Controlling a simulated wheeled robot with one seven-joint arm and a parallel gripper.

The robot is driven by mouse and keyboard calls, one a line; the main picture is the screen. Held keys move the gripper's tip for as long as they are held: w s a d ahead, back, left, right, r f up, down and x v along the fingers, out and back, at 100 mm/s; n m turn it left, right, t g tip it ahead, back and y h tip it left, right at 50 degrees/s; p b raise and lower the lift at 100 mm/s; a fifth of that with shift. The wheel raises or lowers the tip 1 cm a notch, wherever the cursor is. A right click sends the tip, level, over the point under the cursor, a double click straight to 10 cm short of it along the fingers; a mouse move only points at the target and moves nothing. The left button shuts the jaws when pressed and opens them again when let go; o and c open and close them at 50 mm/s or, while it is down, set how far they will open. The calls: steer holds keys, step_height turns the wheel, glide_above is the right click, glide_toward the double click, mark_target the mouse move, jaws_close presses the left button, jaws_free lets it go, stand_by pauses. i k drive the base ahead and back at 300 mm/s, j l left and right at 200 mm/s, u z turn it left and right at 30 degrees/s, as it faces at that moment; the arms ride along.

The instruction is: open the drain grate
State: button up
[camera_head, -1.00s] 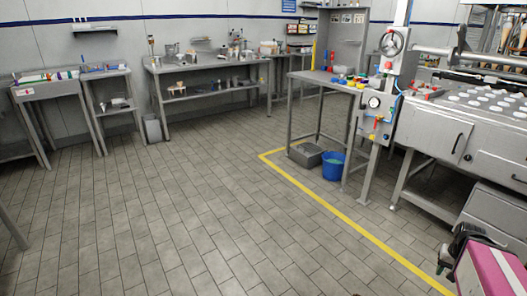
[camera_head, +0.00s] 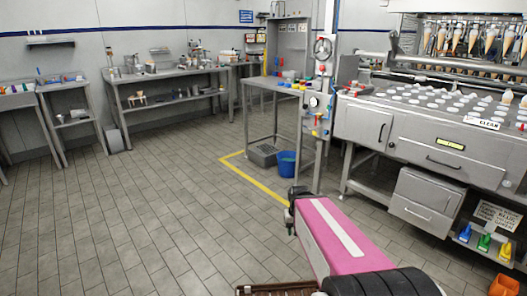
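A brown slatted piece (camera_head: 276,290), which looks like the drain grate, shows only as a thin strip at the bottom edge of the head view. Most of it is cut off by the frame, and I cannot tell whether it is raised or lying flat. My pink arm link with a white stripe reaches in from the lower right, beside the strip. A dark end of the arm shows above the floor, but no gripper fingers can be made out.
Tiled floor (camera_head: 130,215) is clear at left and centre. A yellow line (camera_head: 250,182) bounds the machine area. The cone machine (camera_head: 400,152) and an orange object (camera_head: 503,285) are at right.

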mark_target(265, 150)
steer(key=i+j, duration=0.1)
steer(key=i, duration=1.95)
steer(key=i+j, duration=0.15)
steer(key=i, duration=1.85)
